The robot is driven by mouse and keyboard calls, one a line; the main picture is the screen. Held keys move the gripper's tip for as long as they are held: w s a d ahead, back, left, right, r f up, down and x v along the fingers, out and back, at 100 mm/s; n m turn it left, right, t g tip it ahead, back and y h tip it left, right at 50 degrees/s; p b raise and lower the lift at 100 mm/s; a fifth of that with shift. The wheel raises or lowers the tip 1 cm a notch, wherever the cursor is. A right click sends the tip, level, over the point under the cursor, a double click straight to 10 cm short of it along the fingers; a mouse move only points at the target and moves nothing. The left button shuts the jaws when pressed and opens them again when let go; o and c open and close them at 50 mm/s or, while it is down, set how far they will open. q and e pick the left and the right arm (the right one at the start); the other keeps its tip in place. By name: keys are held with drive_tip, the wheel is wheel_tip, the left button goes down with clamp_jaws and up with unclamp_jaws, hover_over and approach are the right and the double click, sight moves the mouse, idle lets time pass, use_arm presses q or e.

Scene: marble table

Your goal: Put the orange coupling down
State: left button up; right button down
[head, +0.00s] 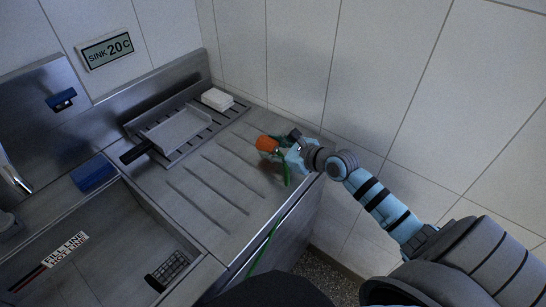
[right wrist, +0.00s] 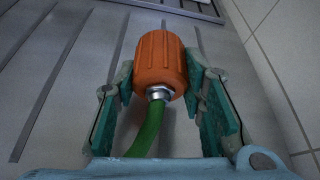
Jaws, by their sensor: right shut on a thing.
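The orange coupling (head: 266,143) is a ribbed orange cylinder with a metal collar and a green hose (head: 263,250) joined to it. In the right wrist view the coupling (right wrist: 161,62) sits between the fingers, with the green hose (right wrist: 148,130) running back toward the wrist. My right gripper (head: 279,147) is shut on the coupling above the right part of the ribbed metal drainboard (head: 205,185). I cannot tell whether the coupling touches the surface. The hose hangs over the drainboard's front edge. My left gripper is not in view.
A grey tray with a black handle (head: 172,133) lies on a slotted rack, with a white block (head: 217,99) beside it. A blue sponge (head: 93,174) lies by the sink basin (head: 110,235). A tiled wall (head: 330,70) stands close on the right. The middle drainboard is clear.

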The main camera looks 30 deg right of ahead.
wheel_tip(320, 180, down, 2)
drive_tip(key=shift+f+b, duration=0.2)
drive_tip(key=shift+b, duration=0.1)
drive_tip(key=shift+s+f+b, duration=0.15)
drive_tip(key=shift+f+b, duration=0.15)
drive_tip(key=shift+f, duration=0.1)
drive_tip(key=c, duration=1)
unclamp_jaws()
drive_tip(key=shift+a, duration=0.1)
drive_tip(key=shift+c, duration=0.2)
drive_tip(key=shift+f, duration=0.1)
